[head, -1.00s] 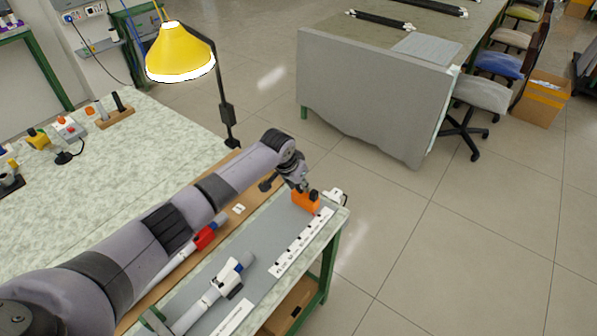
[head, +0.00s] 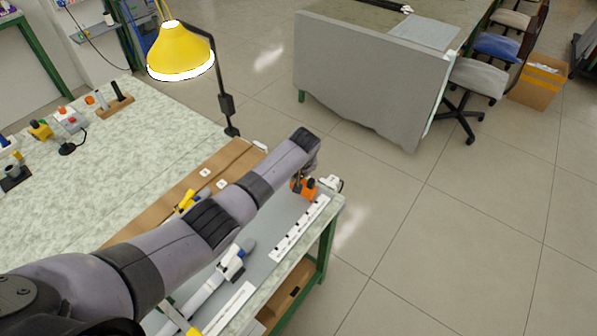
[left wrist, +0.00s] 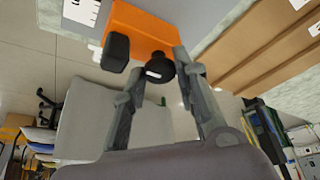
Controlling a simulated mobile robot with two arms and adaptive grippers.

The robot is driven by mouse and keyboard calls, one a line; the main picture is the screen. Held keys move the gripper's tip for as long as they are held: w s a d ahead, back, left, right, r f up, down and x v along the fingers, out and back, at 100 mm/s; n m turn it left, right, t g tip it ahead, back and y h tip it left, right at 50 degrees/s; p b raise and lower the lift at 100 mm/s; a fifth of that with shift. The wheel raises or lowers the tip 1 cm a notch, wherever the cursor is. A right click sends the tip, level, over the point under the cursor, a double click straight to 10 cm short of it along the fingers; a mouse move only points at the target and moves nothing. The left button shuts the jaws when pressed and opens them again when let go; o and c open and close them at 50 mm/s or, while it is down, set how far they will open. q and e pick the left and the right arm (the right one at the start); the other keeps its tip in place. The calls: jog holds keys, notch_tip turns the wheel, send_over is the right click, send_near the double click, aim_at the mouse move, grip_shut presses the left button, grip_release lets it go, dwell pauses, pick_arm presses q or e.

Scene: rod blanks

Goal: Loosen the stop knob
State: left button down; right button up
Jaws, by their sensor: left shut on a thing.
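The orange stop block (head: 307,192) stands at the far end of the grey bench fixture in the head view, beside a scale strip (head: 300,228). In the left wrist view the block (left wrist: 143,32) fills the top middle, with a black block-shaped part (left wrist: 115,52) on its side. The round black stop knob (left wrist: 160,69), with a white mark, projects from it toward my wrist. My left gripper (left wrist: 157,66) has a finger on either side of the knob and is shut on it. In the head view my own arm largely hides this gripper. My right gripper is not in view.
A white clamp-like part (head: 233,262) sits on a pale rod along the fixture. A yellow lamp (head: 180,52) hangs over the pale bench (head: 150,140).

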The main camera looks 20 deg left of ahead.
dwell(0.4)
pick_arm(q)
jog(key=c, duration=1.2)
grip_release()
jog(key=shift+c, duration=0.2)
jog(key=shift+r, duration=0.1)
jog(key=v, duration=1.1)
jog(key=shift+s+d+r, duration=0.15)
jog(key=shift+s+r, duration=0.05)
jog(key=shift+r, duration=0.15)
